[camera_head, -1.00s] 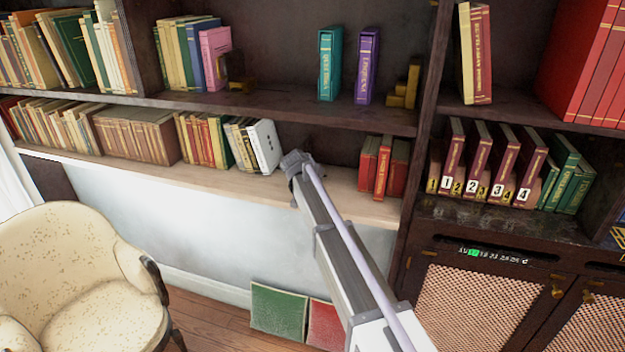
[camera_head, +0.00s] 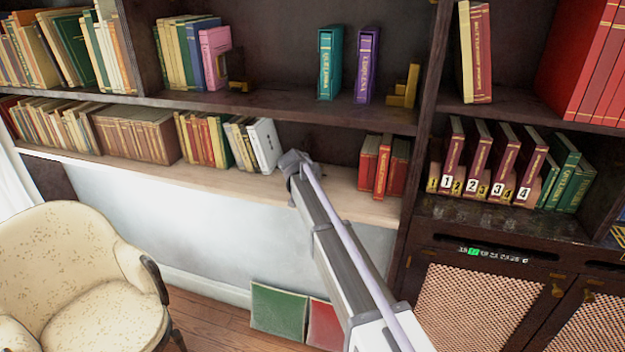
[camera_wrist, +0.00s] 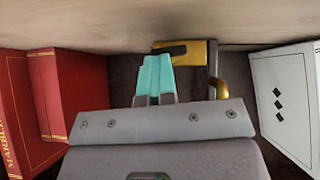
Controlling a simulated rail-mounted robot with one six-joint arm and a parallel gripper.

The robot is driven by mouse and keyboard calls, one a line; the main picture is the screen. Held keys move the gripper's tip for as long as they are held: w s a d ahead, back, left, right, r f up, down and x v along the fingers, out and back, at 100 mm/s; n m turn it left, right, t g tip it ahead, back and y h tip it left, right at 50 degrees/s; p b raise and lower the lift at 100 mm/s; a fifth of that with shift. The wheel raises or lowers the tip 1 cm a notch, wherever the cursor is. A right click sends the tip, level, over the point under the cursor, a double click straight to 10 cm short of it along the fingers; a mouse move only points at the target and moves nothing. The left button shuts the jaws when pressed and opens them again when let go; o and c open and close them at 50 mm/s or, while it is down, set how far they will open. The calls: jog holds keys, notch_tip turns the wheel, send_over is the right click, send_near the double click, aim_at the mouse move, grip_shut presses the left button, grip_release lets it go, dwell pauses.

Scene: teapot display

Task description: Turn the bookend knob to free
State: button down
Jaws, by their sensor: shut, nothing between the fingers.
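In the wrist view a gold bookend (camera_wrist: 200,52) stands against the pale wooden shelf surface, between red books and a white book. A dark part, perhaps the knob, shows on its left end, and a gold bent rod runs down its right side. My gripper (camera_wrist: 155,62) is shut and empty. Its teal fingertips overlap the dark part in the picture; I cannot tell whether they touch it. In the head view my gripper (camera_head: 291,158) is at the lower shelf, just right of the white book (camera_head: 264,146). The bookend there is hidden behind my gripper.
Red books (camera_head: 383,166) stand on the same shelf to the right, and also at left in the wrist view (camera_wrist: 58,95). The upper shelf (camera_head: 290,108) is overhead, with gold bookends (camera_head: 405,88). A cream armchair (camera_head: 75,275) stands lower left. Bare shelf lies right of my gripper.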

jog(key=shift+a+f, duration=0.2)
jog(key=shift+a, duration=0.1)
jog(key=p+v, duration=0.7)
jog(key=v, duration=0.2)
jog(key=shift+d+r, duration=0.2)
jog(key=shift+r, duration=0.3)
jog(key=c, duration=1.8)
grip_release()
jog(key=shift+s+a+r, duration=0.1)
jog(key=shift+s+a, duration=0.15)
jog(key=shift+s, duration=0.1)
jog(key=shift+c, duration=0.2)
jog(key=o, duration=0.3)
jog(key=shift+w+a, duration=0.1)
jog(key=shift+a, duration=0.3)
jog(key=o, duration=0.3)
jog(key=shift+w+d+f, duration=0.1)
jog(key=shift+w+f, duration=0.15)
jog(key=shift+f, duration=0.2)
jog(key=shift+o, duration=1.2)
jog(key=b+x, duration=0.7)
jog(key=x, duration=0.3)
jog(key=shift+f, duration=0.1)
